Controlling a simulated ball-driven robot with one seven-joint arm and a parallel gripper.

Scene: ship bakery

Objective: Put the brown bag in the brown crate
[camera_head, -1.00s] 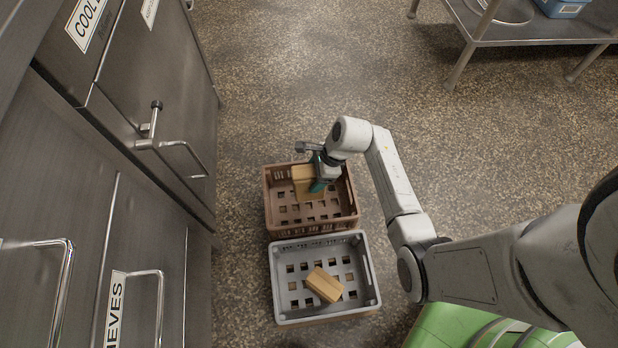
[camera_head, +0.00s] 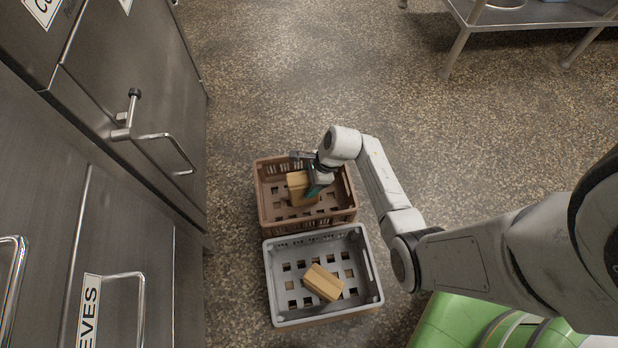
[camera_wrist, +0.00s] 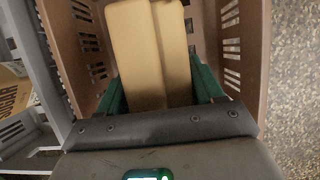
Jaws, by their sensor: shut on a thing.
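The brown crate (camera_head: 334,219) stands on the floor, directly behind the grey crate. The brown bag (camera_head: 299,190) is in my gripper (camera_head: 312,190), within the brown crate's walls in the head view. In the wrist view the brown bag (camera_wrist: 150,55) stands between the green fingers of my gripper (camera_wrist: 158,95), which are shut on it. The brown crate's wall (camera_wrist: 245,50) shows around it in the wrist view. Whether the bag's lower end touches the crate's floor is hidden.
A grey crate (camera_head: 372,262) in front holds another brown package (camera_head: 323,283). Steel cabinets (camera_head: 135,210) with projecting handles stand close on the left. A metal table (camera_head: 540,14) is at the back right. The speckled floor between is clear.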

